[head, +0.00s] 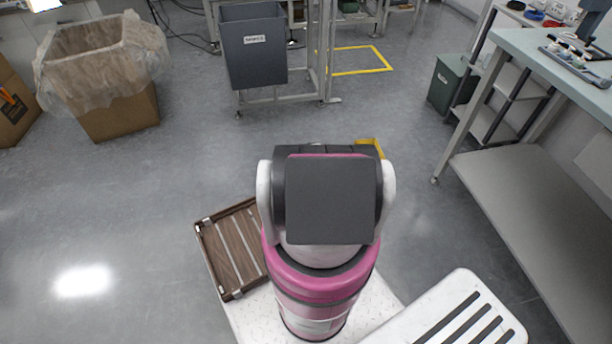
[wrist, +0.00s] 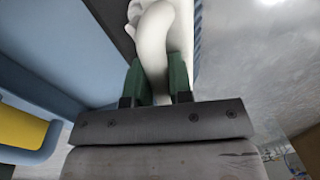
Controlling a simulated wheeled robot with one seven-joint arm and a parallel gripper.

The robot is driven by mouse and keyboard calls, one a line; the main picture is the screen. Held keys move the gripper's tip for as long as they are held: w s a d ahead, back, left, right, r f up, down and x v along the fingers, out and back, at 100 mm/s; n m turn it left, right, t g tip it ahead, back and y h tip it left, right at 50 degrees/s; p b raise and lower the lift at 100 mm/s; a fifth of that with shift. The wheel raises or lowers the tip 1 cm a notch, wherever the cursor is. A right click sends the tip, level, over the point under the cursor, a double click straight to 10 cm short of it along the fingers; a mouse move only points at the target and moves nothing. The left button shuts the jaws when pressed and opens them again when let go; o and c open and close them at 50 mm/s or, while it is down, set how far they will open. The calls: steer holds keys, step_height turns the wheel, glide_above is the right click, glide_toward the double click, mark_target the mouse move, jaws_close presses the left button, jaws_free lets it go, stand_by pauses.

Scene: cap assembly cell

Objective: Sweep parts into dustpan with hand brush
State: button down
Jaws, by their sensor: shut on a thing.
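In the wrist view my gripper (wrist: 158,84) has its two green fingers shut around a smooth white curved handle (wrist: 156,40), which looks like that of the hand brush. A pale ribbed strip (wrist: 197,38) beside it may be its bristles. A large blue form (wrist: 45,60) fills the left side, with a yellow piece (wrist: 18,128) at its lower edge; I cannot tell whether either is the dustpan. No loose parts can be made out. In the head view my arm hides the gripper and what it holds.
A brown slatted tray (head: 232,246) lies left of my arm. A yellow edge (head: 371,144) peeks out behind the arm. A grey bin (head: 253,50) and a lined cardboard box (head: 118,114) stand further off. A workbench (head: 560,62) runs along the right.

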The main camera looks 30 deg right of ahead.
steer(key=shift+w+a+r, duration=0.25)
steer(key=shift+a+r, duration=0.25)
steer(key=shift+a, duration=0.25)
steer(key=shift+w+a+r, duration=0.2)
steer(key=shift+a+r, duration=0.25)
steer(key=shift+a, duration=0.25)
steer(key=shift+r, duration=0.1)
steer(key=w+a+r, duration=0.2)
steer(key=a+r, duration=0.3)
steer(key=a, duration=0.3)
steer(key=shift+w, duration=0.3)
steer(key=shift+f, duration=0.1)
